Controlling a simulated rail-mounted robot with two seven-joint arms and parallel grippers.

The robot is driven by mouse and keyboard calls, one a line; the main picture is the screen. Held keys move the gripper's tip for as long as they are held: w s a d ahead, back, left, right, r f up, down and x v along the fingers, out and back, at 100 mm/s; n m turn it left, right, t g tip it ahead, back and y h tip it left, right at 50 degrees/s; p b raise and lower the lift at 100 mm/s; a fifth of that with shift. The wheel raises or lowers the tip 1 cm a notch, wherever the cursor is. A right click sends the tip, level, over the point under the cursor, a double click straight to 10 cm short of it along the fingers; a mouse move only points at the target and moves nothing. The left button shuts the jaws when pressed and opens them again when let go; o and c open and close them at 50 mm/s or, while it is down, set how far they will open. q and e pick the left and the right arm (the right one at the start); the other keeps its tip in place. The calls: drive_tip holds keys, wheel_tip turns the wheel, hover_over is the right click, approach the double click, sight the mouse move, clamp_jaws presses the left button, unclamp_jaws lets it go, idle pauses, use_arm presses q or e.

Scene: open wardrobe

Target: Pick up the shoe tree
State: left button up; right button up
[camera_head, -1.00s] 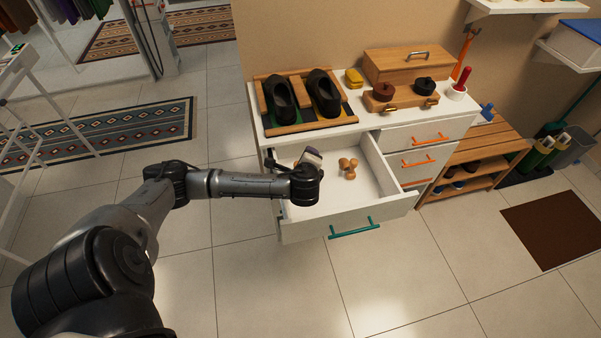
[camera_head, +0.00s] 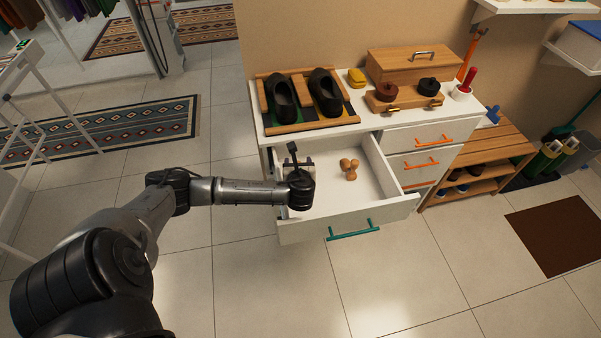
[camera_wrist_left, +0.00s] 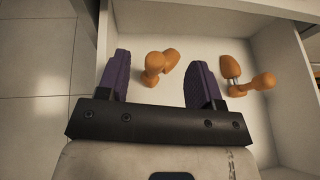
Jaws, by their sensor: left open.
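An orange-brown wooden shoe tree (camera_head: 349,169) lies in the open drawer (camera_head: 393,205). In the left wrist view, one wooden shoe tree (camera_wrist_left: 154,66) lies beyond and between the two purple fingers. A second, with metal rods, (camera_wrist_left: 239,88) lies to the right, outside the fingers. My left gripper (camera_head: 293,153) is over the left part of the drawer in the head view. It is open, and its fingers (camera_wrist_left: 159,62) look empty. I cannot tell how far the fingertips are above the drawer floor. My right gripper is not in view.
On the white cabinet (camera_head: 352,131) stand a wooden rack with black shoes (camera_head: 327,92), a yellow block (camera_head: 356,78) and a wooden box (camera_head: 411,64). The drawer walls (camera_wrist_left: 264,20) surround the shoe trees. Clear tiled floor lies in front.

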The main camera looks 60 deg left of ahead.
use_arm(q)
drive_tip(key=a+f, duration=0.1)
drive_tip(key=w+a+f+b, duration=0.1)
drive_tip(key=f, duration=0.1)
drive_tip(key=f+b, duration=0.1)
drive_tip(key=f, duration=0.1)
drive_tip(key=shift+w+a+f, duration=0.1)
drive_tip(key=shift+w+a, duration=0.15)
drive_tip(key=shift+a, duration=0.15)
drive_tip(key=shift+b+x, duration=0.75)
drive_tip(key=shift+x, duration=1.25)
drive_tip(key=shift+c, duration=0.2)
drive_tip(key=c, duration=0.9)
